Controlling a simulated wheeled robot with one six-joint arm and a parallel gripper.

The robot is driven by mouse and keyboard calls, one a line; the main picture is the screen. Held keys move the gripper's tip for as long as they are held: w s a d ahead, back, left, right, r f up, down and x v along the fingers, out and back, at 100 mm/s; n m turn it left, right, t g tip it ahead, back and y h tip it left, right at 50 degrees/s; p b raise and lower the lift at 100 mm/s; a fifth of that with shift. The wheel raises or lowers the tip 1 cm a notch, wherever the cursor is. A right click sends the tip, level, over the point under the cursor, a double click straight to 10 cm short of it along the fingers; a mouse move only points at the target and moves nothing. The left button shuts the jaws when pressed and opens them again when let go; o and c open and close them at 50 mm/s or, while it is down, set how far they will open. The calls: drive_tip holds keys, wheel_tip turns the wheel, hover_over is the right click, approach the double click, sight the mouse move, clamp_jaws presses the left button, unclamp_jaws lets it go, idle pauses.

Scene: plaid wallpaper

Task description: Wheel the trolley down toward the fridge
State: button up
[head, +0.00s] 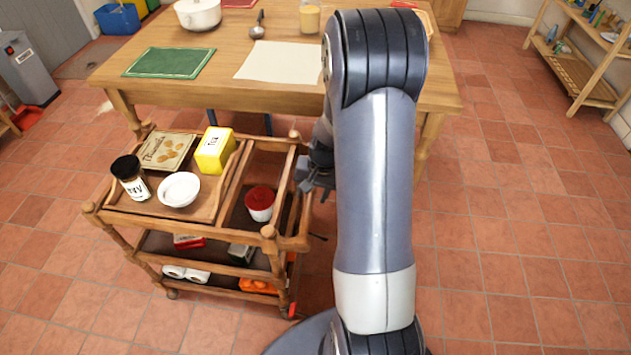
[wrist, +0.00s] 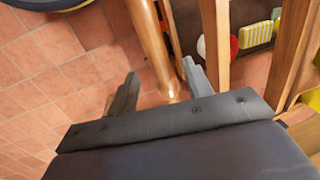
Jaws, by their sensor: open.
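The wooden trolley (head: 180,225) stands left of my arm in the head view, in front of the table. Its top holds a dark-lidded jar (head: 130,180), a white bowl (head: 179,189), a yellow box (head: 213,151), a card with round pictures (head: 165,151) and a red-topped tub (head: 260,203). My gripper (head: 309,178) is at the trolley's right side, partly hidden by my arm. In the wrist view my gripper (wrist: 160,88) is open, with a wooden post (wrist: 150,40) showing between its fingers. I cannot tell whether they touch it. I cannot make out a fridge for sure.
A wooden table (head: 270,60) with a white pot (head: 197,13), a green mat (head: 168,63) and a pale sheet (head: 280,62) stands behind the trolley. A grey bin-like unit (head: 26,70) is at far left, a wooden shelf (head: 575,75) at far right. The tiled floor at right is clear.

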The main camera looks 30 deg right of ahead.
drive_tip(key=shift+w+a+f, duration=0.1)
drive_tip(key=shift+f, duration=0.5)
drive_tip(key=shift+w+a+f, duration=0.1)
drive_tip(key=shift+f, duration=0.5)
drive_tip(key=shift+c, duration=0.3)
clamp_jaws()
